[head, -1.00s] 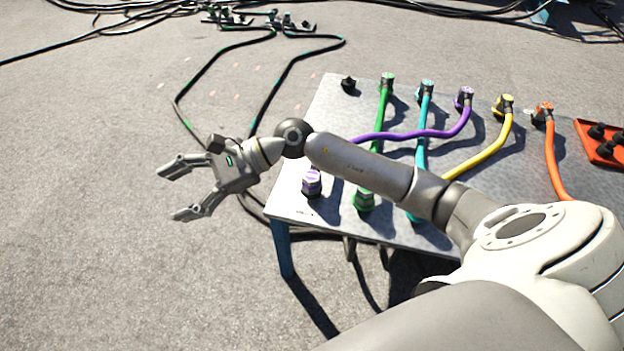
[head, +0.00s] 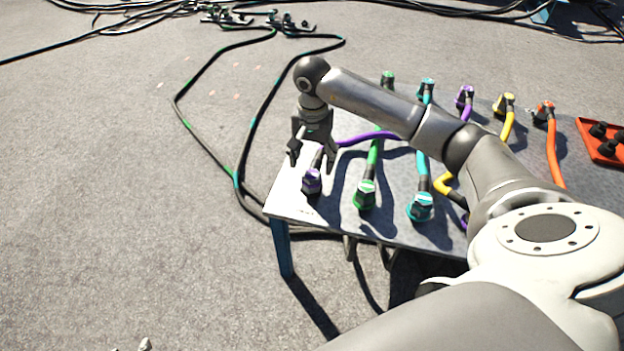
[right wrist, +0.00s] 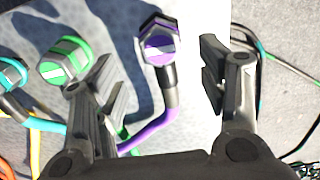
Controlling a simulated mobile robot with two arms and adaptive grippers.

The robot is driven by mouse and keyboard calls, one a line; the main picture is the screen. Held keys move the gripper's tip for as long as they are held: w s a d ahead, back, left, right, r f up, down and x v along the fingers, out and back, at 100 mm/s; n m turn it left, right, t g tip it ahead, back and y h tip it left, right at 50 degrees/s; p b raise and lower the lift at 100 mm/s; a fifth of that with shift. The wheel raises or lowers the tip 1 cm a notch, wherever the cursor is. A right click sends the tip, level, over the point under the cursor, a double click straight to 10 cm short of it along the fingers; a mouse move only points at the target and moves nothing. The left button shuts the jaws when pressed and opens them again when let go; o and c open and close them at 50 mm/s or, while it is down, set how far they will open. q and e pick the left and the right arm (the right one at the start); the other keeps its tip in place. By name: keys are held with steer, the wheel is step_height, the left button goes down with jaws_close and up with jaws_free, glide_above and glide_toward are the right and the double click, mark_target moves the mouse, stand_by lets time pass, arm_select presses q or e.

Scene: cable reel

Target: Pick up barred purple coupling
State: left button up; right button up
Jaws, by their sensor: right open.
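The purple coupling with a white bar on its face (head: 311,182) stands at the table's near left corner, on the end of a purple cable. My right gripper (head: 311,160) is open and points down just above and behind it. In the right wrist view the barred purple coupling (right wrist: 158,46) shows between the spread fingers of the right gripper (right wrist: 158,65), nearer the top edge. The fingers look apart from it. Only small grey tips, seemingly of my left gripper (head: 145,344), show at the bottom edge of the head view; their state is unclear.
The grey metal table (head: 290,205) also bears a green coupling (head: 365,194) and a teal coupling (head: 420,207) to the right, with cables behind. An orange tray (head: 603,142) lies at the far right. Black cables lie on the open floor at left.

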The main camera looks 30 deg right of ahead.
mark_target(312, 174)
steer(key=shift+a+f, duration=0.1)
steer(key=shift+f, duration=0.75)
steer(key=f, duration=0.2)
steer(key=f+b, duration=0.1)
steer(key=f, duration=0.1)
steer(key=shift+s+a+f, duration=0.1)
steer(key=shift+a+f, duration=0.05)
steer(key=shift+a, duration=0.05)
steer(key=shift+f, duration=0.2)
arm_select(q)
steer(key=w+d+r+t+h, duration=0.1)
steer(key=w+d+r+t, duration=0.1)
steer(key=w+r+t, duration=0.2)
steer(key=shift+w+d+r, duration=0.2)
steer(key=shift+w+r, duration=0.45)
steer(key=shift+w, duration=0.45)
arm_select(e)
steer(key=shift+r, duration=0.1)
steer(key=c, duration=1.2)
